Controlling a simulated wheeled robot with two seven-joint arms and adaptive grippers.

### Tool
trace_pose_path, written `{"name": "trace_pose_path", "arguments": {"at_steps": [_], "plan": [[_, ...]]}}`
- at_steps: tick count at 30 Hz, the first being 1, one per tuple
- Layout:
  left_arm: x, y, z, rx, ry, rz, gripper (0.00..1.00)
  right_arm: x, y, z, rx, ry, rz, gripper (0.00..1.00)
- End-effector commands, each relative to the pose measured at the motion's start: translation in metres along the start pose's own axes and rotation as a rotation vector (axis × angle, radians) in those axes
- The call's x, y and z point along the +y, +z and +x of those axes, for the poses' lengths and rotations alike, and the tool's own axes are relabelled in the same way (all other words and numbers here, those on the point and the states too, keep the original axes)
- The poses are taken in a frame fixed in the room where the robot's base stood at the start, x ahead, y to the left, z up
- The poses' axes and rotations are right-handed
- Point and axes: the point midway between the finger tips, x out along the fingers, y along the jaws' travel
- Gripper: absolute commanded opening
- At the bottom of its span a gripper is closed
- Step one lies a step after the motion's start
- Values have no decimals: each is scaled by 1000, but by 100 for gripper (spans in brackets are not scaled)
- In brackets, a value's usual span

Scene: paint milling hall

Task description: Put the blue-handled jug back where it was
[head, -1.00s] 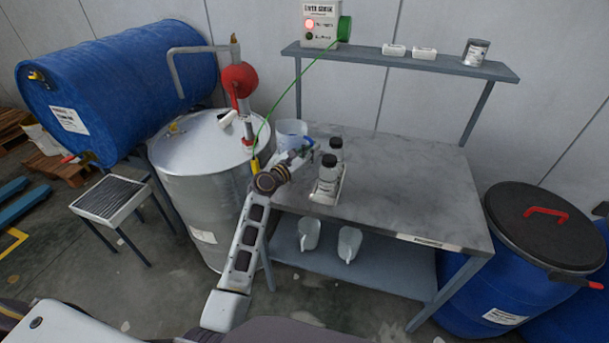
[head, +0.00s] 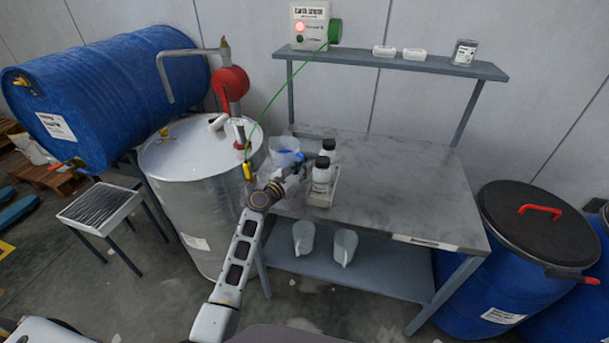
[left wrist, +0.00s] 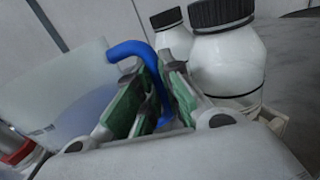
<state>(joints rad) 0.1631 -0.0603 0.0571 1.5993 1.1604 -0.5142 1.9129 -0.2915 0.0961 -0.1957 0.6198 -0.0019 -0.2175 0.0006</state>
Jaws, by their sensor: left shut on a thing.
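The blue-handled jug (head: 284,146) is a translucent pail-like jug at the back left of the grey bench, next to the steel drum. In the left wrist view the jug (left wrist: 60,85) fills the left side, with bluish content or tint low in it. My left gripper (head: 295,164) is at the jug's right side. In the left wrist view its green-padded fingers (left wrist: 153,95) are shut on the blue handle (left wrist: 135,50). I cannot tell whether the jug's base touches the bench (head: 400,190). My right gripper is not in view.
Two white bottles with black caps (head: 322,172) stand in a small tray (head: 320,198) just right of my left gripper. Two clear jugs (head: 303,238) stand on the lower shelf (head: 375,275). A green cable runs to a yellow clamp (head: 248,170) by the steel drum (head: 195,205). The bench's right side is clear.

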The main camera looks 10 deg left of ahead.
Motion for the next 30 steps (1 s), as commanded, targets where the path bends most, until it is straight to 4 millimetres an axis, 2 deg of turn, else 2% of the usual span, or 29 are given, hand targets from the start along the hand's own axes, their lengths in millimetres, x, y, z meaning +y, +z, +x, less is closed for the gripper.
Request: {"name": "trace_pose_path", "arguments": {"at_steps": [9,23,24,26,30], "plan": [[-1,-28,0,-2,1,2,0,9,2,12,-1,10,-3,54],[-1,-30,0,-3,1,2,0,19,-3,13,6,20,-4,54],[-2,-33,0,2,0,-1,9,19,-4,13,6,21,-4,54],[-2,-33,0,2,0,-1,17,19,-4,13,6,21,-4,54],[-2,-33,0,2,0,-1,17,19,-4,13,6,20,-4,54]]}}
